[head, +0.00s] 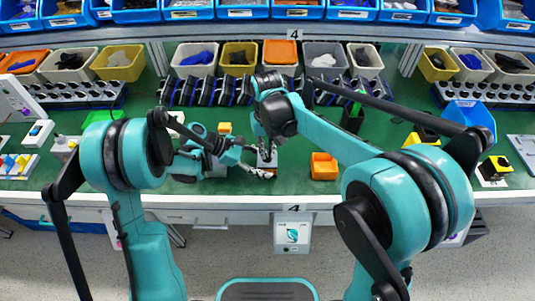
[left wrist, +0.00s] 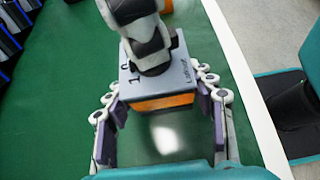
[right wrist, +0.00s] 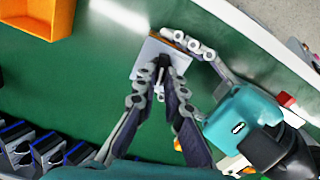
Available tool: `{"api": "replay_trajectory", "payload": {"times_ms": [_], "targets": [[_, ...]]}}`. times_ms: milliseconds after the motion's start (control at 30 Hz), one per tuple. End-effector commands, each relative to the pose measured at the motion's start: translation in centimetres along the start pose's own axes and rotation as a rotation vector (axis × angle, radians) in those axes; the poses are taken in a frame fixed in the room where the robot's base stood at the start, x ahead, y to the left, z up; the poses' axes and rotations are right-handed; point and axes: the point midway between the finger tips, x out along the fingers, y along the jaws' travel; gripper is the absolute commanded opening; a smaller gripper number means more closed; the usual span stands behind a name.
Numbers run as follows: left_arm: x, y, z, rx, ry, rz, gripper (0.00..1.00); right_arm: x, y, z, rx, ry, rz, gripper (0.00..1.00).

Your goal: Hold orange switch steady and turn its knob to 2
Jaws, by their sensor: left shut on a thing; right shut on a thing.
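The orange switch (left wrist: 165,103) shows in the left wrist view as a box with a grey top face and an orange side. A "1" and a "0" are legible on the face, with lettering along its right edge. My left gripper (left wrist: 160,88) is shut on the box, one finger on each side. In the head view the switch (head: 267,160) is partly covered by my grippers. My right gripper (head: 267,143) comes down from above. It is shut on the knob at the middle of the face, also in the right wrist view (right wrist: 157,78).
An orange open bin (head: 323,167) stands right of the switch on the green table (head: 300,183). A row of black slotted holders (head: 235,90) stands at the back. The table's front edge is close.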

Motion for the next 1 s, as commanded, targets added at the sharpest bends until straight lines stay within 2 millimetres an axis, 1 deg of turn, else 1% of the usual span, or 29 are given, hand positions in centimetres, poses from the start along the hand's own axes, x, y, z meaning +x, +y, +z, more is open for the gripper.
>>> {"api": "replay_trajectory", "payload": {"times_ms": [167, 200, 233, 267, 600, 1000], "targets": [[0.0, 0.0, -0.1, -0.001, 0.003, 0.000, 0.25, 0.0, 0.0, 0.0, 0.309, 0.000, 0.000, 0.00], [0.0, 0.0, -0.1, -0.001, 0.003, 0.000, 0.25, 0.0, 0.0, 0.0, 0.314, 0.000, 0.000, 0.17], [0.0, 0.0, -0.1, -0.001, 0.003, 0.000, 0.25, 0.0, 0.0, 0.0, 0.311, 0.000, 0.000, 0.25], [0.0, 0.0, -0.1, -0.001, 0.003, 0.000, 0.25, 0.0, 0.0, 0.0, 0.310, 0.000, 0.000, 0.31], [0.0, 0.0, -0.1, 0.000, 0.003, 0.000, 0.25, -0.2, 0.0, 0.0, 0.307, 0.000, 0.000, 0.31], [0.0, 0.0, -0.1, 0.000, 0.003, 0.000, 0.25, -3.5, 0.0, 0.0, 0.306, 0.000, 0.000, 0.31]]}}
